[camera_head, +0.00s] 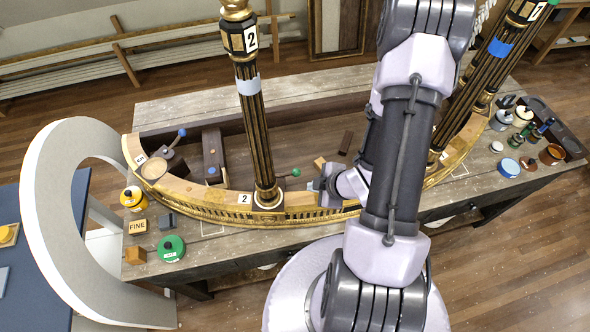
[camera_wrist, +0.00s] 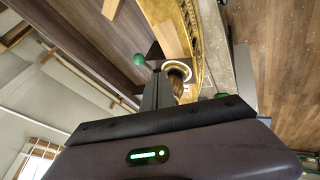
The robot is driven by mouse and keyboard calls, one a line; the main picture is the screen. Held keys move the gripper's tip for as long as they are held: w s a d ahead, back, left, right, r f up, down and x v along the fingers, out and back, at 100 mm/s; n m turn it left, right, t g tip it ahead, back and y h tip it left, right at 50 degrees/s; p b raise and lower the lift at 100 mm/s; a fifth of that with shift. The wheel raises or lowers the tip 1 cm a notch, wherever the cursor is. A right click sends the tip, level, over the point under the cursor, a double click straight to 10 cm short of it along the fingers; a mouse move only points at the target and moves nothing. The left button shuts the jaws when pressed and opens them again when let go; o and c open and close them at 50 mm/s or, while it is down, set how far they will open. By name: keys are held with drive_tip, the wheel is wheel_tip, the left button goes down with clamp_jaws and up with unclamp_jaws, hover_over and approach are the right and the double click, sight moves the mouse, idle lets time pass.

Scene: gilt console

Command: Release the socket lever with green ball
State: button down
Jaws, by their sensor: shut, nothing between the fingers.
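The green ball (camera_head: 295,172) tops a short lever beside the foot of the left column (camera_head: 254,130) marked 2, inside the gilt curved rail (camera_head: 215,208). In the wrist view the green ball (camera_wrist: 139,59) is just left of a pale ring socket (camera_wrist: 178,69). My gripper (camera_head: 320,184) is to the right of the ball and column foot, apart from the ball. Its dark fingers (camera_wrist: 157,90) point toward the socket area in the wrist view and are shut and empty. The lever's shaft is mostly hidden, so its exact tilt cannot be told.
A lever with a blue ball (camera_head: 182,132) stands at the left socket; another blue ball (camera_head: 211,170) is nearby. The second column (camera_head: 480,85) stands right, behind my arm. A green tin (camera_head: 171,248), a FINE block (camera_head: 137,226) and several jars crowd the bench (camera_head: 225,248) ends.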

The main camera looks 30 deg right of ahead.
drive_tip(key=b+x, duration=0.7)
drive_tip(key=b, duration=0.8)
drive_tip(key=shift+w+f, duration=0.1)
drive_tip(key=shift+f, duration=0.3)
drive_tip(key=f+b, duration=0.1)
drive_tip(key=b, duration=0.3)
drive_tip(key=shift+w+f, duration=0.1)
drive_tip(key=shift+w, duration=0.15)
drive_tip(key=shift+b+x, duration=0.5)
drive_tip(key=shift+x, duration=0.25)
drive_tip(key=shift+w+d+p, duration=0.3)
drive_tip(key=shift+w, duration=0.3)
drive_tip(key=shift+w+d+p, duration=0.25)
drive_tip(key=shift+w+p, duration=0.05)
drive_tip(key=shift+w, duration=0.35)
drive_tip(key=shift+w+d+p, duration=0.3)
drive_tip(key=shift+w, duration=0.3)
drive_tip(key=shift+d+p, duration=0.15)
drive_tip(key=shift+p, duration=0.2)
